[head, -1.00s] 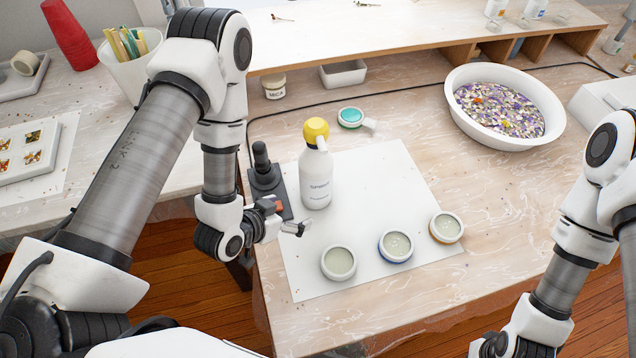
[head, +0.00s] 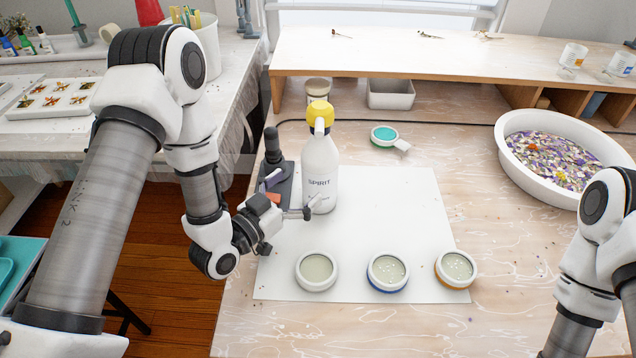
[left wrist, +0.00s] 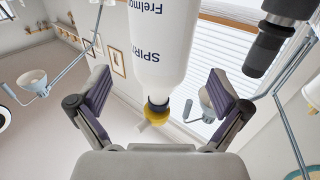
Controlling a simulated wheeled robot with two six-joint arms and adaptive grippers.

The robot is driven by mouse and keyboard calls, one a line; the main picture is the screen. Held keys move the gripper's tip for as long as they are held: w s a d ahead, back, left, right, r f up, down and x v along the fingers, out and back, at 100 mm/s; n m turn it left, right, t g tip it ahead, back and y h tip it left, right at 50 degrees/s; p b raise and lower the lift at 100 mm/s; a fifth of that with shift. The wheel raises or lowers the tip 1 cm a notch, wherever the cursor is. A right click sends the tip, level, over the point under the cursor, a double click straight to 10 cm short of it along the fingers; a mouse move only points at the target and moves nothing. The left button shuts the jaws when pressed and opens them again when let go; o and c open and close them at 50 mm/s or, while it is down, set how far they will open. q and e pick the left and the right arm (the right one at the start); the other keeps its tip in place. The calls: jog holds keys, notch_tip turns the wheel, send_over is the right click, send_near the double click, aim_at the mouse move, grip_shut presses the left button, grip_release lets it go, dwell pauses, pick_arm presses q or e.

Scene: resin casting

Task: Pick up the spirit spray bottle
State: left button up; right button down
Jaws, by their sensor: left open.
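The spirit spray bottle (head: 321,165), white with a yellow top and the word SPIRIT, stands upright on a white sheet (head: 400,220). My left gripper (head: 292,196) is open at the bottle's lower left side, one finger in front of it in the head view. In the left wrist view, the bottle (left wrist: 163,45) appears upside down between the spread fingers of the left gripper (left wrist: 160,100). I cannot tell if the fingers touch it. My right gripper is out of view; only part of that arm shows at the right edge.
A black upright device (head: 273,160) stands close to the bottle's left. Several round lidless moulds or jars, such as the middle one (head: 388,271), line the sheet's front. A white bowl of petals (head: 520,170) is at right.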

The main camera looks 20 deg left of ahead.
aim_at(320, 168)
pick_arm(q)
jog(key=p+x, duration=0.1)
jog(key=x, duration=0.6)
jog(key=shift+w+f, duration=0.1)
jog(key=shift+w, duration=0.3)
jog(key=c, duration=1.5)
